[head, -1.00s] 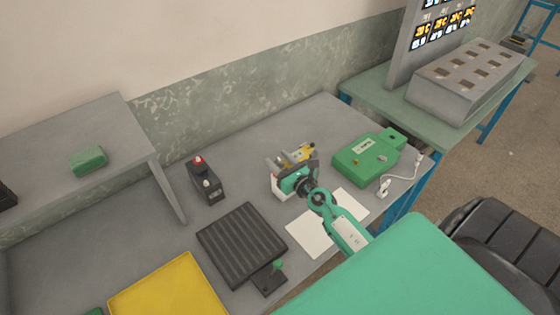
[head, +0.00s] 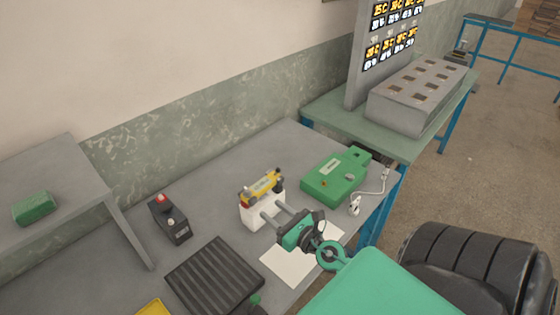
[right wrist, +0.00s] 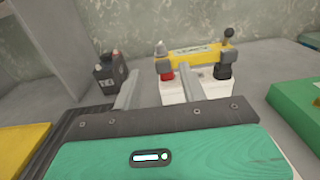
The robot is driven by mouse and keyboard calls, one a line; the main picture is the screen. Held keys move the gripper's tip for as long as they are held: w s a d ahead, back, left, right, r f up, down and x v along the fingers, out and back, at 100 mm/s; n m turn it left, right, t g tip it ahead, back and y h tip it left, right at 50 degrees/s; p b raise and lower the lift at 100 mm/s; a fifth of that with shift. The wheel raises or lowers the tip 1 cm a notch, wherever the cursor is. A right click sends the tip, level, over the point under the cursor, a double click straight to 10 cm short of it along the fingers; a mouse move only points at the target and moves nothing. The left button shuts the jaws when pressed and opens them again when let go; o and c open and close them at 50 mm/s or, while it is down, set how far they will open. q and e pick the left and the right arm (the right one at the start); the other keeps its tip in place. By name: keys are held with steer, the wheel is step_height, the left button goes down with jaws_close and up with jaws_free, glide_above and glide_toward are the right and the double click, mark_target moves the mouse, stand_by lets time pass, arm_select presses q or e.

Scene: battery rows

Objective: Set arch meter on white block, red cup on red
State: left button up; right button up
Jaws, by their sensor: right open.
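The arch meter (head: 262,186) is a yellow bar with a small display. It stands upright on the white block (head: 251,216). In the right wrist view the yellow arch (right wrist: 197,53) has a red cup (right wrist: 166,72) under its left end and a black cup (right wrist: 222,71) under its right end, both at the top of the white block (right wrist: 181,90). Any red contact under the red cup is hidden. My right gripper (head: 272,208) is open and empty, its fingers pointing at the block from the near side. My left gripper is out of view.
A green case (head: 335,178) with a white cable lies right of the block. A black ribbed mat (head: 215,275) and white paper (head: 290,265) lie nearer. A grey shelf (head: 50,170) stands at left.

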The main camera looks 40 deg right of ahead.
steer(key=shift+s, duration=0.85)
